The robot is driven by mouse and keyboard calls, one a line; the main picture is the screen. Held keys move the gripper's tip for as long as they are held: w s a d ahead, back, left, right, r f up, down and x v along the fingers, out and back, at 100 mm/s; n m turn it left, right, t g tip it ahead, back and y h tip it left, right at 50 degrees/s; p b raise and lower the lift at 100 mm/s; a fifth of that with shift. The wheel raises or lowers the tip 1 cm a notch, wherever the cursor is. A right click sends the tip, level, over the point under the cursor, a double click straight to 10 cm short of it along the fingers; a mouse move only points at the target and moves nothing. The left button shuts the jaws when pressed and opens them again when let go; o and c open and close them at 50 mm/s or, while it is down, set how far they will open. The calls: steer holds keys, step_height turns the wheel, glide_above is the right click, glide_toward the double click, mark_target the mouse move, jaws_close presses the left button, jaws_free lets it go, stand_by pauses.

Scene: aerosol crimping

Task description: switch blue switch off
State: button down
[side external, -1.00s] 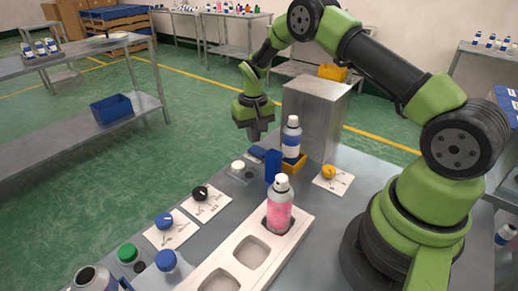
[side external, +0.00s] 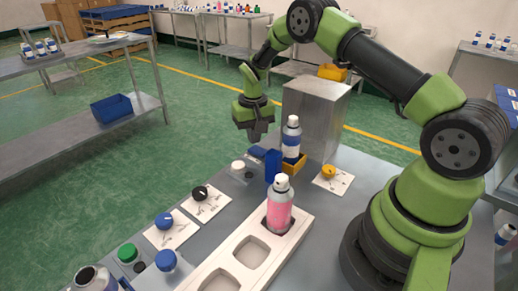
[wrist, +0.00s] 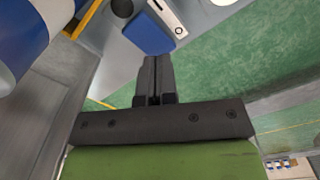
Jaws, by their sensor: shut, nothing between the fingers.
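The blue switch (side external: 164,221) is a round blue knob on a white labelled plate, at the left of the bench in the side external view. A second blue round part (side external: 166,260) sits on a grey box nearer the camera. My gripper (side external: 254,138) is shut and empty, high at the far end of the bench, well away from the blue knob. In the wrist view its fingers (wrist: 155,82) are together, with a blue block (wrist: 150,32) just beyond the tips. I cannot read the knob's setting.
A black knob (side external: 199,193), a yellow knob (side external: 329,172) and a green button (side external: 127,253) are on the bench. A white tray (side external: 215,281) holds a pink can (side external: 279,207). A blue-banded can (side external: 291,140) stands in a yellow holder (side external: 297,165), near a metal box (side external: 313,115).

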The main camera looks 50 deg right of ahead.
steer(key=shift+f, duration=1.05)
stand_by(0.4)
steer(key=shift+r, duration=3.55)
step_height(320, 180, up, 10)
steer(key=t, duration=0.2)
glide_above(254, 148)
steer(key=s+a, duration=0.2)
steer(key=a, duration=0.1)
steer(key=s+a+r+t, duration=0.1)
steer(key=s+a+r, duration=0.3)
steer(key=s+r, duration=0.3)
steer(key=s+a+r+n+t+y, duration=0.1)
steer(key=s+a+r+t, duration=0.1)
steer(key=s, duration=0.6)
steer(key=s+a+r+n+t+y, duration=0.1)
steer(key=s+a+r+t, duration=0.1)
steer(key=s, duration=0.5)
steer(key=shift+s+a+r, duration=0.35)
steer(key=shift+a+r, duration=0.15)
steer(key=shift+a, duration=0.35)
